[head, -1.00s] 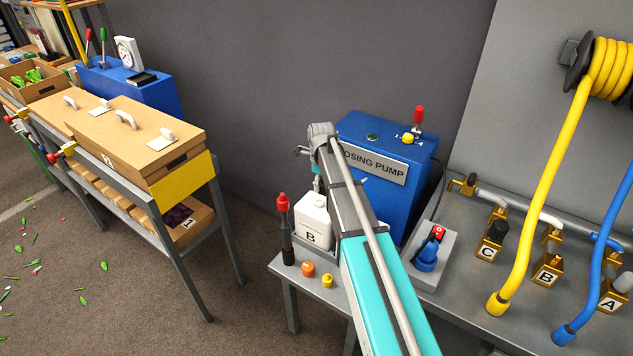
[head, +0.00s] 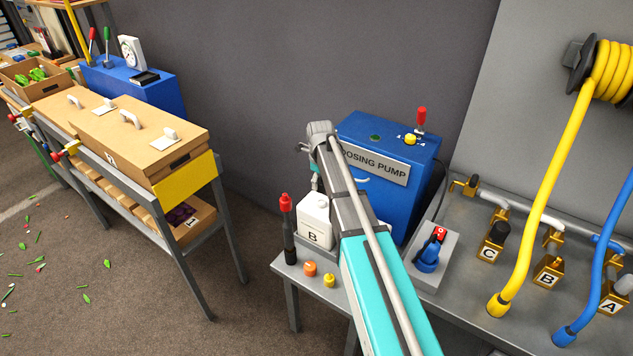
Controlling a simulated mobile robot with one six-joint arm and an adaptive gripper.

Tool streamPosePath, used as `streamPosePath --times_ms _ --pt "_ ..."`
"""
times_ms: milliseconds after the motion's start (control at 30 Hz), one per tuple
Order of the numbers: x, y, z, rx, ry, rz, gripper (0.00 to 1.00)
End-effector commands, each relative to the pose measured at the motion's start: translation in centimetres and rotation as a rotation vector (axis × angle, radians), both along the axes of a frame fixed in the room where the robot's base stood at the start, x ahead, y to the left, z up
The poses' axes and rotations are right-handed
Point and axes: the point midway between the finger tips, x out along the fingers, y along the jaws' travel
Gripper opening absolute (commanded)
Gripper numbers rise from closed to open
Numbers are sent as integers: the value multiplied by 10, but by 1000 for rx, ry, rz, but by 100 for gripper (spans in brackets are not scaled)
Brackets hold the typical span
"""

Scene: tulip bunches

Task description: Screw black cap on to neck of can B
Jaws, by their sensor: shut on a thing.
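Can B (head: 314,237) is a white can with a black letter B. It stands upright on the left part of the metal bench, in front of the blue dosing pump. My arm reaches over it from the lower right and hides its right side. My gripper (head: 316,183) is only partly seen, just above the can's top beside the arm. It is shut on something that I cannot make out. The can's neck and the fingertips are not clearly visible. I cannot make out a loose black cap.
A dark bottle with a red top (head: 287,228) stands close left of the can. An orange cap (head: 310,268) and a yellow cap (head: 329,281) lie in front. The dosing pump (head: 410,200) stands behind; a blue-and-red switch (head: 430,255) and valves (head: 492,250) are to the right.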

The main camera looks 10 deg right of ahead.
Motion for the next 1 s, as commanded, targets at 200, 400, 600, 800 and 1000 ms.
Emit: streamPosePath --times_ms 200,400,600,800,1000 --pt "0 0 0 -2 -1 -4 5" --pt "1 1 -1 -13 -8 -47 5" --pt "2 1 -7 -32 -18 -115 5" --pt "2 1 -22 -31 -18 -113 5" --pt "2 2 -36 -31 -18 -112 5"
